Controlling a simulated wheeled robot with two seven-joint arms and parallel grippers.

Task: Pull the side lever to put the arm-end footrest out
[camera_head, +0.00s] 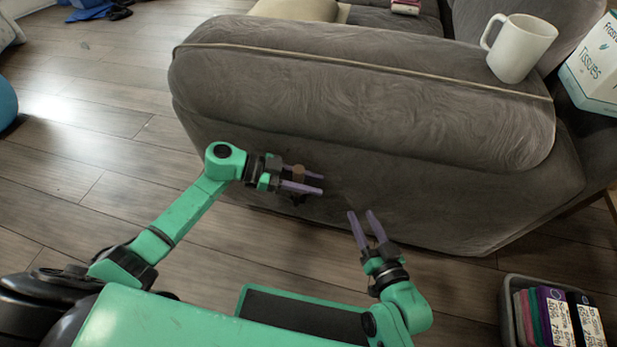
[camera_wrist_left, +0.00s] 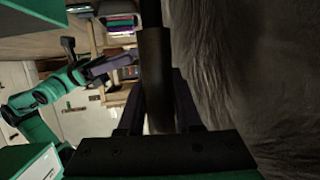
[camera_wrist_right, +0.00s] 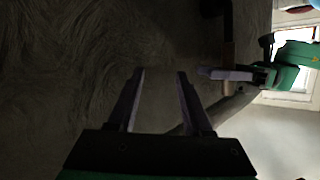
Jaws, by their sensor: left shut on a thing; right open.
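The grey sofa's side panel (camera_head: 420,190) faces me below its padded arm (camera_head: 360,100). The side lever (camera_head: 298,171) has a brown grip and a dark lower part, close to that panel. My left gripper (camera_head: 316,183) is shut on the lever; in the left wrist view the brown grip (camera_wrist_left: 157,75) lies between its fingers. My right gripper (camera_head: 361,213) is open and empty, in front of the panel to the right of the lever. In the right wrist view the lever's brown grip (camera_wrist_right: 228,55) shows beside my left fingers. No extended footrest is seen at the arm end.
A white mug (camera_head: 522,50) stands on the sofa arm at the right, near a tissue box (camera_head: 597,65). A grey bin (camera_head: 510,300) with colourful boxes stands on the floor at lower right. The wooden floor (camera_head: 80,130) at left is mostly clear; a blue round thing (camera_head: 5,102) sits at the edge.

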